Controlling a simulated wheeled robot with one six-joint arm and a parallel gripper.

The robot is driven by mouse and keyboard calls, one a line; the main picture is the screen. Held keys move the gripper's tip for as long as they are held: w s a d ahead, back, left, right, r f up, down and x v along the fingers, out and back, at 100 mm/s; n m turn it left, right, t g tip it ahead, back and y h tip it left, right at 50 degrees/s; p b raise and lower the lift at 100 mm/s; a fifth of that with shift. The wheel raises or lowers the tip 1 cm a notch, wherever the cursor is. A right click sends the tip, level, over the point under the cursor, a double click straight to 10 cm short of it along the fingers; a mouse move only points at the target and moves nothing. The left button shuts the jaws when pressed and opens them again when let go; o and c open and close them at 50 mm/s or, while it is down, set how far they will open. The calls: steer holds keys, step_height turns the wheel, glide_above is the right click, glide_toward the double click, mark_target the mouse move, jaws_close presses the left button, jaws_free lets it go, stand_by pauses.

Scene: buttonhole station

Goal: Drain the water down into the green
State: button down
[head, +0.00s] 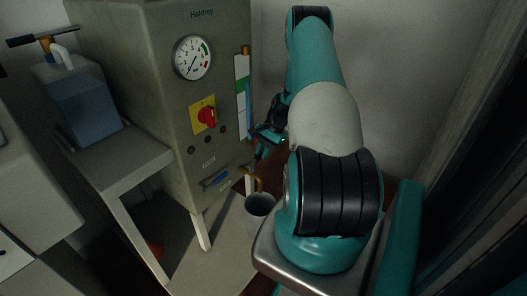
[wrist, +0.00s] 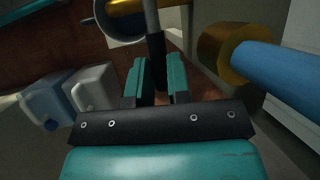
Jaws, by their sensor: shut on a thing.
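The grey cabinet (head: 165,100) carries a sight tube on its right side. A white scale plate (head: 241,66) with a green band (head: 241,86) stands beside the tube's blue water column (head: 248,99). The column's top looks near the green band; exact level is too small to tell. In the wrist view the blue tube (wrist: 285,75) leaves a brass fitting (wrist: 222,48). My gripper (head: 262,148) is beside the cabinet's lower right. In the wrist view my gripper (wrist: 158,66) is shut on the dark grip of a valve lever (wrist: 152,18), by brass pipework (wrist: 128,5).
A grey bucket (head: 260,207) stands below the brass outlet pipe (head: 252,178). The cabinet has a gauge (head: 193,57) and a red switch (head: 206,116). A water container (head: 83,100) sits on the left shelf. Two jugs, white (wrist: 92,88) and blue (wrist: 43,105), stand on the floor.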

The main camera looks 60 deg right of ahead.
steer(key=c, duration=1.1)
jaws_free()
steer(key=p+v, duration=0.4)
steer(key=v, duration=1.3)
steer(key=shift+r+p, duration=0.25)
steer(key=shift+p, duration=0.1)
steer(key=shift+s, duration=0.1)
